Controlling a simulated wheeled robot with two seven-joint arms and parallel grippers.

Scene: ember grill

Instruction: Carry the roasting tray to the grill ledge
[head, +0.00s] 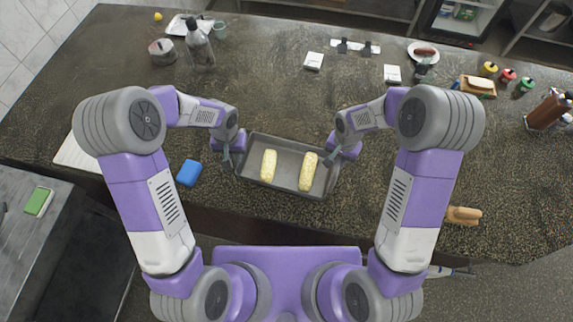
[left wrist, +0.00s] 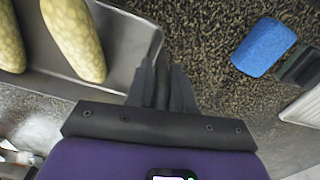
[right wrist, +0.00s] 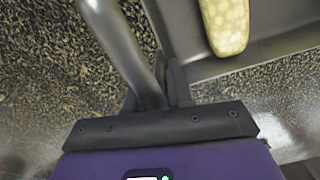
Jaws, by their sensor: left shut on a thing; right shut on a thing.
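The grey metal roasting tray (head: 287,160) sits at the front of the dark speckled counter, and two pale yellow corn cobs (head: 268,165) (head: 308,172) lie in it. My left gripper (head: 227,160) is shut on the tray's left side; in the left wrist view its fingers (left wrist: 162,92) close around the tray edge (left wrist: 140,75). My right gripper (head: 338,157) is shut on the tray's right side; in the right wrist view its fingers (right wrist: 163,85) are at the tray edge (right wrist: 200,68). I cannot tell whether the tray touches the counter.
A blue sponge (head: 189,173) lies left of the tray. A bottle (head: 198,45) and a grey pot (head: 163,52) stand at the back left. Sauce bottles (head: 508,76) and a small board with food (head: 478,87) are at the back right. The counter behind the tray is mostly clear.

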